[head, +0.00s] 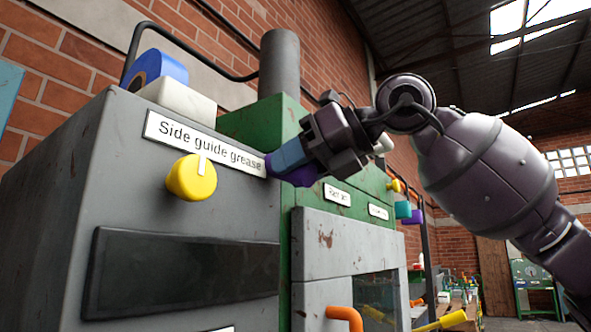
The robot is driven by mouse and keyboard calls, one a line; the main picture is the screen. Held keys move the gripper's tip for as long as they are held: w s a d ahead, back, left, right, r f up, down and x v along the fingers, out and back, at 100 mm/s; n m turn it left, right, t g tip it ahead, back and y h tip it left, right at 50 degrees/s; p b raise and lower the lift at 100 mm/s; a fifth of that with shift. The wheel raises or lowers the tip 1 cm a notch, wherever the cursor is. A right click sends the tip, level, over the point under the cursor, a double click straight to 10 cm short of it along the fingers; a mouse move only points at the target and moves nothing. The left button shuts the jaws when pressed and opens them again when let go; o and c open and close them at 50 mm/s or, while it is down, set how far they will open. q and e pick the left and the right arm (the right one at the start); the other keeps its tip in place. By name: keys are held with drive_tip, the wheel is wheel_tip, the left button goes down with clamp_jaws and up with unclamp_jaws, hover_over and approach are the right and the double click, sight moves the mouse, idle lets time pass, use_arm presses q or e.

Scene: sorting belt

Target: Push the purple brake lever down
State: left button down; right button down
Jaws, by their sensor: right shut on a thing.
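My right gripper (284,160) reaches in from the right to the edge of the grey machine cabinet. It is shut on a purple part, which I take to be the purple brake lever (297,177). The purple shows below and left of the light blue piece at the gripper's tip, just right of the label "Side guide grease" (205,142). The gripper hides much of the lever, so its tilt and pivot cannot be made out. My left gripper is not in view.
A yellow knob (191,177) sits left of the gripper on the grey cabinet (60,215). A grey door with an orange handle (345,317) is below. Small teal (402,210) and purple (419,217) parts stick out farther right. A blue roll (158,68) lies on top.

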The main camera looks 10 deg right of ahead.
drive_tip(key=shift+a+f, duration=0.1)
drive_tip(key=shift+f, duration=0.15)
drive_tip(key=c, duration=0.7)
unclamp_jaws()
drive_tip(key=shift+w, duration=0.1)
drive_tip(key=shift+c, duration=0.2)
drive_tip(key=shift+r, duration=0.1)
drive_tip(key=v, duration=1.1)
drive_tip(key=shift+f, duration=0.25)
